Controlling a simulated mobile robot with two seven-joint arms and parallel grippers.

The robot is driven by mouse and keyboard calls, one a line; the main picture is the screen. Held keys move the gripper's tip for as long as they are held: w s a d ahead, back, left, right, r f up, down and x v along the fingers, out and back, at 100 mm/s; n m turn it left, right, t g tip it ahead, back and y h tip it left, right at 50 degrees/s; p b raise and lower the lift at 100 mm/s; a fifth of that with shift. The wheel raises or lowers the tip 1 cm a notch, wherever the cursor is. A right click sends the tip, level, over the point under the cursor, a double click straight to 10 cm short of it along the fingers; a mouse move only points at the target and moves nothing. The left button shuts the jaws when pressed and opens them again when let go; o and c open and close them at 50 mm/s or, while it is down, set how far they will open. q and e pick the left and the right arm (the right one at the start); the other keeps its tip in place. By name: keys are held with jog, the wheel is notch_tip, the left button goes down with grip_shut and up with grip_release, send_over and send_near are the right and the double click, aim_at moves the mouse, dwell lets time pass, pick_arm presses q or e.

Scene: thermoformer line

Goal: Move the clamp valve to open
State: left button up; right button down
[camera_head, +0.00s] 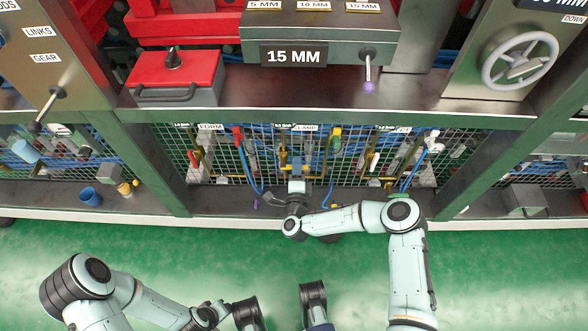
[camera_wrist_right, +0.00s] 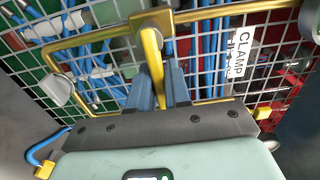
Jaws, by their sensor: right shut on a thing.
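The clamp valve (camera_head: 297,155) is in the middle of the mesh panel under the bench, below a CLAMP label (camera_head: 306,127). In the right wrist view, its yellow lever (camera_wrist_right: 152,48) runs from a brass body (camera_wrist_right: 151,18) down between my fingers. The lever lies across the run of the yellow pipe. My right gripper (camera_head: 297,174) is at the valve; its two blue-grey fingers (camera_wrist_right: 158,82) are shut on the lever.
Wire mesh (camera_wrist_right: 205,45) and blue hoses are close behind the fingers. The bench edge (camera_head: 440,118) overhangs the panel. Green floor (camera_head: 500,270) is clear at the right.

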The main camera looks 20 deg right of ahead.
jog(key=shift+a+r+n+p, duration=0.15)
jog(key=shift+r+n+p, duration=0.4)
jog(key=shift+n+p, duration=0.4)
jog(key=shift+r+n+p, duration=0.15)
jog(key=shift+n+p, duration=0.2)
jog(key=shift+n, duration=0.3)
jog(key=shift+n, duration=0.3)
